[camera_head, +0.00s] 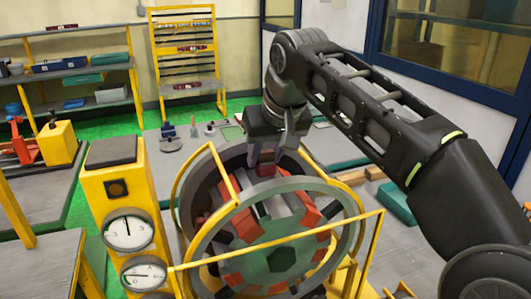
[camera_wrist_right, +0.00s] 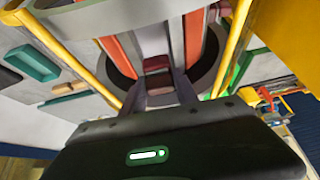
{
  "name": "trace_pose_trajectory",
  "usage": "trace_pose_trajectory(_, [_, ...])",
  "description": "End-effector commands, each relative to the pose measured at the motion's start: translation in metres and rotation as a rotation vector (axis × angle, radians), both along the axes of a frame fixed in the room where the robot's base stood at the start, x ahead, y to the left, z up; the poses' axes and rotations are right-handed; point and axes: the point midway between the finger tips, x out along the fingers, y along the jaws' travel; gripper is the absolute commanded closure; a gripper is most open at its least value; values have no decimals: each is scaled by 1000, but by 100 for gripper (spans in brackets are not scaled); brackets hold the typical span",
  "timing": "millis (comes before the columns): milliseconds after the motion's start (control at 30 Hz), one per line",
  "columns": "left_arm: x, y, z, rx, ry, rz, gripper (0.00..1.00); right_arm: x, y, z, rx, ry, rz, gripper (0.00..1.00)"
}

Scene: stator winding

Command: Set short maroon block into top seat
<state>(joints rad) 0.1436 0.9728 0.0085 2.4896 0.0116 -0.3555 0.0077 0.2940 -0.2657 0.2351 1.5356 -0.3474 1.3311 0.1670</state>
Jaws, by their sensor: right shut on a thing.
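My right gripper (camera_head: 270,158) points down over the top of the stator (camera_head: 232,262). It is shut on a short maroon block (camera_head: 265,170), which sits between the fingertips. In the right wrist view the block (camera_wrist_right: 158,83) shows between the two dark fingers, with another small maroon piece (camera_wrist_right: 156,63) just beyond it. Whether the held block touches the seat cannot be told. My left gripper is out of view.
Yellow guard rails (camera_head: 338,229) surround the stator. A yellow post with dials (camera_head: 112,200) stands close on the left. A teal block (camera_head: 397,203) and small wooden blocks (camera_head: 352,176) lie on the bench at right. Shelves stand at the back.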

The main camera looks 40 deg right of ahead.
Motion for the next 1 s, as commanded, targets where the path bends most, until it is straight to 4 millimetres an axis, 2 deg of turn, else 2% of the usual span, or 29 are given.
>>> trace_pose_trajectory(467, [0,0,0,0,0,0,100,0,0,0,-1,-2,0,100])
trace_pose_trajectory(1000, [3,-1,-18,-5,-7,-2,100,-1,1,-22,0,-2,0,100])
